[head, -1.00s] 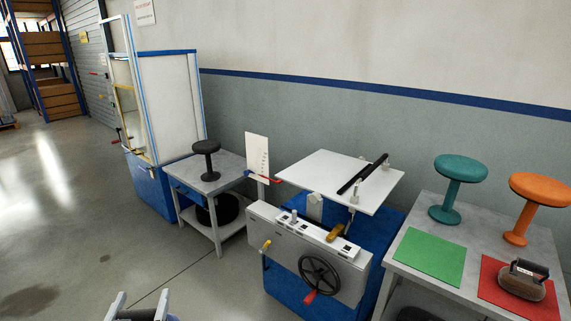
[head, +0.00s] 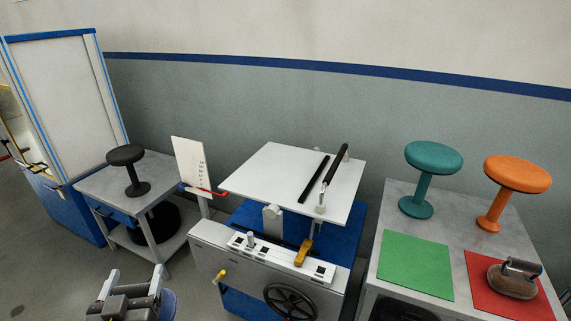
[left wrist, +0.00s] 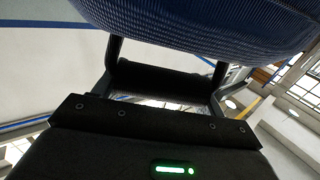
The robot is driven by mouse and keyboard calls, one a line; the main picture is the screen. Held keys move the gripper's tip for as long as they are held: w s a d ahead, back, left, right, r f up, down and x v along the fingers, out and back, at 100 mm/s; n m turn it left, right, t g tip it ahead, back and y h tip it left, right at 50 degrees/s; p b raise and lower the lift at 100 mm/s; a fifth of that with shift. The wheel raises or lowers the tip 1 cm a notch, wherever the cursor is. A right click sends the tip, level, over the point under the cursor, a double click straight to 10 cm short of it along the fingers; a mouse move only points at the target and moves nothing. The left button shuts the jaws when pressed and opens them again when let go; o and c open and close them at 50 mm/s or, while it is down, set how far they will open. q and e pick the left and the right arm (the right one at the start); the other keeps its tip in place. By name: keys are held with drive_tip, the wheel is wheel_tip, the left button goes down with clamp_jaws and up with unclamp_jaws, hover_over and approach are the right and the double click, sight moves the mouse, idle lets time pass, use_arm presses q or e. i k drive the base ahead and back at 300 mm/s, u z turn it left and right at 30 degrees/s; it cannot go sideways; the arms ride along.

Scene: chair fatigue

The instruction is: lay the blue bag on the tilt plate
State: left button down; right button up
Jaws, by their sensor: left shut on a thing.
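The tilt plate (head: 265,172) is a white flat board above a machine in the middle of the head view, with two dark bars near its right side. My left gripper (head: 136,276) is at the bottom left of the head view, in front of and left of the machine. It is shut on the blue bag (head: 168,304), which shows only partly beside the fingers. In the left wrist view the blue bag (left wrist: 200,22) has a ribbed fabric surface and fills the top, between and beyond the fingers. My right gripper is not in view.
The machine has a black handwheel (head: 290,302) and a yellow lever (head: 303,252) in front. A scale card (head: 190,165) with a red pointer stands left of the plate.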

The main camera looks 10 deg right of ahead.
sight(288, 175)
drive_tip(key=z, duration=0.65)
drive_tip(key=i, duration=0.6)
drive_tip(key=z, duration=0.7)
